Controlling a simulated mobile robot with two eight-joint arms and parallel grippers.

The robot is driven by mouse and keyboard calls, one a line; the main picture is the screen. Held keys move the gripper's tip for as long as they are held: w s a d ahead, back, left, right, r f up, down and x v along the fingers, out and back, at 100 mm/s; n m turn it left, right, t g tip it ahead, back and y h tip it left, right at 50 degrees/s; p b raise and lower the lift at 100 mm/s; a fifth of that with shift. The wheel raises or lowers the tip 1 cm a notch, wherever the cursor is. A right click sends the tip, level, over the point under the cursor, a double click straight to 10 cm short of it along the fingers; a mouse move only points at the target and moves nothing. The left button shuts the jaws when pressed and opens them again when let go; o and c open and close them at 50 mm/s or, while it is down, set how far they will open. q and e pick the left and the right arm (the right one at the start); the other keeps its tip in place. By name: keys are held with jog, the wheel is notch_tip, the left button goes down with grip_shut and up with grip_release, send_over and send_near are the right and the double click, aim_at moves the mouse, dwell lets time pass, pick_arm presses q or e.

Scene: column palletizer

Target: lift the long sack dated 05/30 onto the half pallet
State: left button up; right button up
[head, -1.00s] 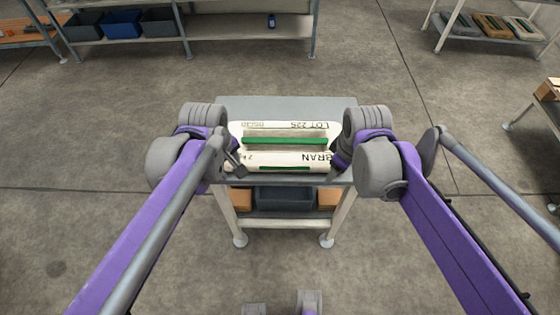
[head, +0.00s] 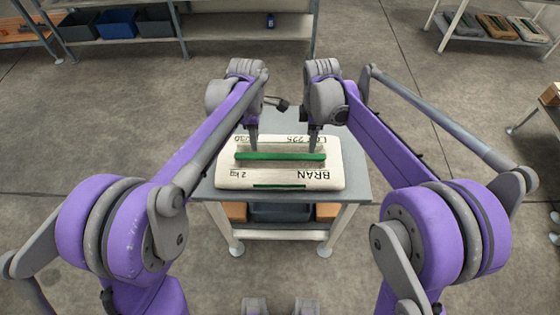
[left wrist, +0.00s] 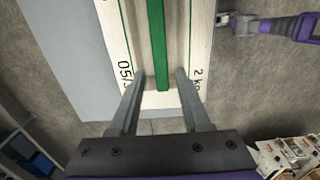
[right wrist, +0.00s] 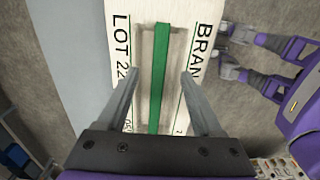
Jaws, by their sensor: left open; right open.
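The long sack (head: 280,176) is off-white with a green stripe and black print reading BRAN, 2 kg and LOT 225. It lies flat on a grey table (head: 355,180). Its date is partly covered in the head view; the left wrist view shows 05/ and part of a 3 on the sack (left wrist: 118,38). My left gripper (head: 253,148) is open, pointing down over the sack's left part, its fingers on either side of the green stripe. My right gripper (head: 315,148) is open over the right part, also straddling the stripe. Contact with the sack cannot be told. I cannot make out a half pallet.
Under the tabletop is a shelf with a dark bin (head: 282,212) and brown boxes. A rack with blue and dark bins (head: 118,24) stands at the back left. A shelf with several sacks (head: 497,26) stands at the back right. Open floor surrounds the table.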

aim_at(257, 155)
pick_arm(q)
notch_tip(257, 155, down, 10)
jog(key=shift+f, duration=0.1)
pick_arm(e)
notch_tip(257, 155, down, 10)
jog(key=shift+f, duration=0.1)
pick_arm(q)
jog(key=c, duration=0.6)
pick_arm(e)
jog(key=c, duration=0.6)
pick_arm(q)
grip_shut()
pick_arm(e)
jog(key=shift+c, duration=1.3)
grip_shut()
